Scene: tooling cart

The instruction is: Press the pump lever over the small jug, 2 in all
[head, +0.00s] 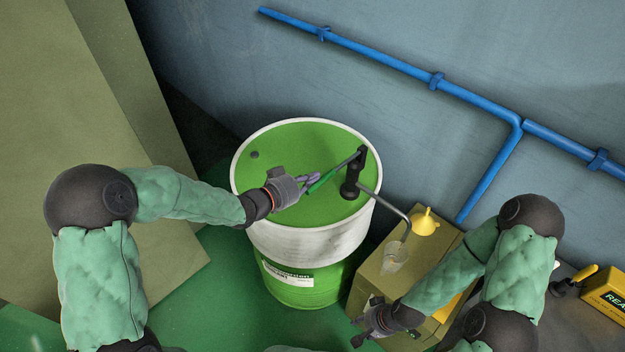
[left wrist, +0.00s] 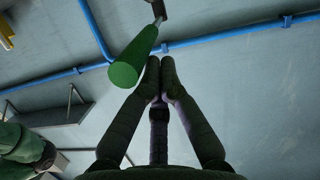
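The pump (head: 351,178) stands on the lid of a green drum. Its lever (head: 345,163) slopes down to the left and ends in a green handle (head: 320,184), also large in the left wrist view (left wrist: 131,61). My left gripper (head: 312,179) is at the handle's end. In the left wrist view its fingertips (left wrist: 160,66) meet, with the handle beside them on the left, not between them; whether they touch it I cannot tell. The small clear jug (head: 394,258) stands below the pump's grey spout (head: 388,203). My right gripper (head: 356,332) is low, fingers apart and empty.
The green drum (head: 305,280) has a white upper band. A yellow funnel (head: 425,222) stands behind the jug on a tan box (head: 371,284). A yellow box (head: 606,291) is at the far right. Blue pipes (head: 390,66) run along the wall.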

